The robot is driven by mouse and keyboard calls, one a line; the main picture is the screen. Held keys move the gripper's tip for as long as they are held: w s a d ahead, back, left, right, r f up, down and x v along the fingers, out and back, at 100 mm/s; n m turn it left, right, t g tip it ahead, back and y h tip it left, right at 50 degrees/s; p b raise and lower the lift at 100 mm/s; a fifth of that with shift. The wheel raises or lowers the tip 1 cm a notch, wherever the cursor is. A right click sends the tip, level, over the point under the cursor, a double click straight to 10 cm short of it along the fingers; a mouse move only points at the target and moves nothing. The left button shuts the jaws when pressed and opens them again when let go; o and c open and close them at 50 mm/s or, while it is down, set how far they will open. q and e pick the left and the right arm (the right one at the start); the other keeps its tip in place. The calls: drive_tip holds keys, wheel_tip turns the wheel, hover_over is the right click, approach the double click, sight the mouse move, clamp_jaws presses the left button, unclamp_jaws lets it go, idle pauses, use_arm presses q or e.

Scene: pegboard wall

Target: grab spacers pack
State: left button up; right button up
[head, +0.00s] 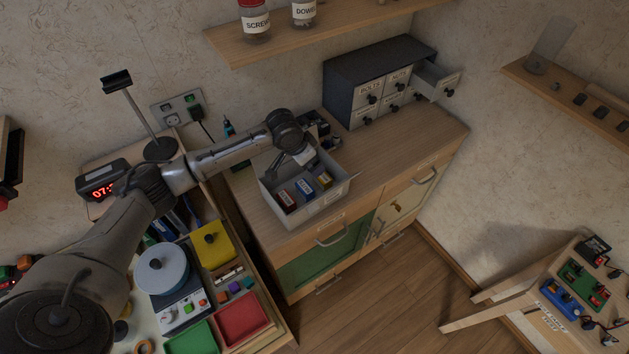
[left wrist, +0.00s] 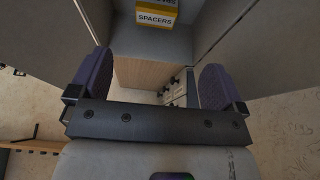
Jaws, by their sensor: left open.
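The spacers pack (head: 325,180) is a yellow box with a white label. It stands at the right end of a row of packs in an open grey bin (head: 322,212) on the cabinet. In the left wrist view the spacers pack (left wrist: 156,14) shows at the top edge, its label readable, beyond the fingertips. My left gripper (head: 304,157) is over the back part of the bin, beside the yellow pack. Its two dark fingers (left wrist: 155,80) are apart with nothing between them. My right gripper is out of view.
A red pack (head: 287,201) and a blue pack (head: 305,190) stand in the same bin. A dark drawer unit (head: 345,92) with one drawer pulled out (head: 436,82) stands behind, to the right. A shelf with jars (head: 256,22) hangs above. The cabinet top right of the bin is clear.

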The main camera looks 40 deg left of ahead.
sight(322, 177)
use_arm(q)
drive_tip(key=b+x, duration=0.1)
drive_tip(key=x, duration=0.7)
drive_tip(key=shift+w+d, duration=0.1)
drive_tip(key=shift+w, duration=0.05)
drive_tip(key=shift+d+b+x, duration=0.15)
drive_tip(key=shift+b+x, duration=0.05)
drive_tip(key=shift+x, duration=1)
drive_tip(key=shift+d+b+x, duration=0.1)
drive_tip(key=shift+b+x, duration=0.1)
drive_tip(key=shift+x, duration=1)
drive_tip(key=shift+f, duration=0.45)
drive_tip(key=c, duration=1)
